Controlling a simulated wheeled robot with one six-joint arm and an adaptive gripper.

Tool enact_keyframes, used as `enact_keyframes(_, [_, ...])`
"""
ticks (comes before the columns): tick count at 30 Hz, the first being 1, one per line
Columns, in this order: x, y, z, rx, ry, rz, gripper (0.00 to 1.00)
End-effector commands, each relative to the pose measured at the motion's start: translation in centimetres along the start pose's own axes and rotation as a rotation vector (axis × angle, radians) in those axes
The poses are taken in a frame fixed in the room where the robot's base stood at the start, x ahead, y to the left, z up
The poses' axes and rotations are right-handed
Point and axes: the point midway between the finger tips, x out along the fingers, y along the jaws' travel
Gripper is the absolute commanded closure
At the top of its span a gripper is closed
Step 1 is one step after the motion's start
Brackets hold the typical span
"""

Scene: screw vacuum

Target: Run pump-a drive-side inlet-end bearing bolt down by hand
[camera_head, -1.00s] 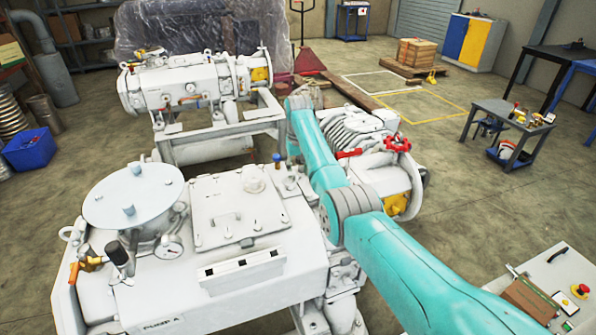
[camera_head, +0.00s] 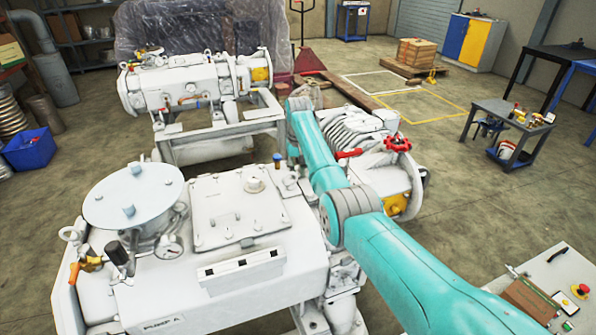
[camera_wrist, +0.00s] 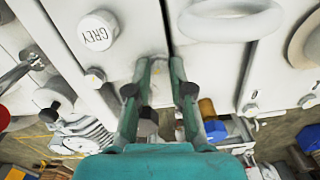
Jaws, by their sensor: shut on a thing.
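Pump-a (camera_head: 230,215) is the large white machine in the foreground of the head view, with a "PUMP A" label on its front. My teal arm reaches over its right side, and my gripper is hidden there behind the arm and machine. In the wrist view my gripper (camera_wrist: 161,66) has its two teal fingers closed in, tips against a white housing (camera_wrist: 120,60) by a dark seam. It is shut on the bolt, which is largely hidden between the fingertips. I cannot tell how far the bolt is in.
A white cap marked "GREY" (camera_wrist: 98,33) and a pale ring (camera_wrist: 230,18) sit close to the fingers. A red handwheel (camera_head: 398,144) stands right of my arm. A second white pump (camera_head: 190,85) is behind.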

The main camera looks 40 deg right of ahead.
Motion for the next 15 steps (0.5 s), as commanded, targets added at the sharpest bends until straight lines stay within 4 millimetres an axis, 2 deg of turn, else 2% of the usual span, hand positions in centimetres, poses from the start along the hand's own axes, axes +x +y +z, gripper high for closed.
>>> enact_keyframes(15, [0.0, 0.07, 0.02, 0.374, 0.0, 0.0, 1.0])
